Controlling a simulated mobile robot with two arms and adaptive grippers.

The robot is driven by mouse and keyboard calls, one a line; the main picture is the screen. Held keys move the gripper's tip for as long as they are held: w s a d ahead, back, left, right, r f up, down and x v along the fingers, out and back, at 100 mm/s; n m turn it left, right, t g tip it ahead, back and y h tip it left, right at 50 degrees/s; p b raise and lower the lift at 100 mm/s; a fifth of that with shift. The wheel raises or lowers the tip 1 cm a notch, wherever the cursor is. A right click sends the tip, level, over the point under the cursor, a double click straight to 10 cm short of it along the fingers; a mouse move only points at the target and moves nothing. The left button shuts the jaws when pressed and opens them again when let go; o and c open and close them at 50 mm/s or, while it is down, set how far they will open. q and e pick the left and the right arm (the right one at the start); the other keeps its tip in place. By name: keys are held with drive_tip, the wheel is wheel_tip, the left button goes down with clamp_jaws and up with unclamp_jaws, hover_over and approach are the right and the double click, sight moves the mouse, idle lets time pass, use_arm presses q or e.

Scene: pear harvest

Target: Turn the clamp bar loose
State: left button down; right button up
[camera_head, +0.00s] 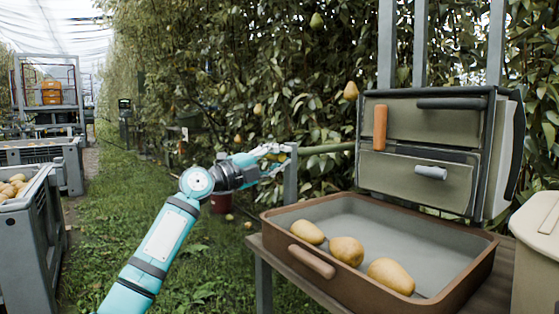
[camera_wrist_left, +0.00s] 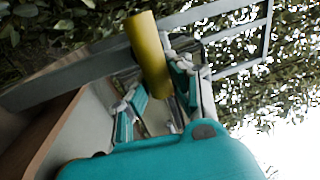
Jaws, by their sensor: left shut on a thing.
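An olive-green bar (camera_head: 328,148), which looks like the clamp bar, sticks out level to the left from the side of the cabinet (camera_head: 418,141). My left gripper (camera_head: 278,152) is at the bar's left end, beside a grey post. In the left wrist view the bar shows as a yellow-olive cylinder (camera_wrist_left: 148,50) lying between the fingers of my left gripper (camera_wrist_left: 160,84), which is shut on it. The finger contact is partly hidden by the gripper's teal body. The right gripper is not in view.
The cabinet front has an orange upright handle (camera_head: 380,127), a black handle (camera_head: 452,104) and a grey handle (camera_head: 431,172). Below it a brown tray (camera_head: 466,281) holds three pears. Grey crates (camera_head: 40,238) stand at left. Grass lies between.

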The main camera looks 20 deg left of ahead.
use_arm(q)
drive_tip(key=shift+d+f, duration=0.1)
drive_tip(key=shift+f, duration=0.15)
drive_tip(key=c, duration=1.2)
unclamp_jaws()
drive_tip(key=shift+o, duration=0.4)
drive_tip(key=shift+r, duration=0.15)
drive_tip(key=v, duration=1.2)
